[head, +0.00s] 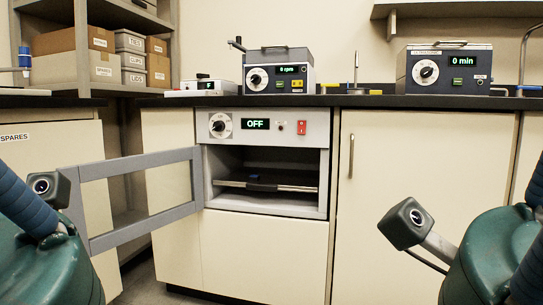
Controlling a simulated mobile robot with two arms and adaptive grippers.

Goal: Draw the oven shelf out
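The oven (262,123) is built into the cabinet under the bench, and its display reads OFF. Its framed glass door (135,170) stands swung open to the left. Inside the open cavity, the oven shelf (300,188) lies level, with a dark handle (262,187) at its front edge. The shelf appears to sit within the cavity. A small blue item (254,177) shows just behind the handle; I cannot tell what it is. Parts of my two arms show at the lower left and lower right, apart from the oven. Neither gripper's fingers are in view.
The black worktop (345,101) carries a rpm unit (278,77) and a timer unit (443,70). A shelving rack (95,88) with boxes stands at left. A tall cabinet door handle (351,157) is right of the oven. The space straight before the cavity looks clear.

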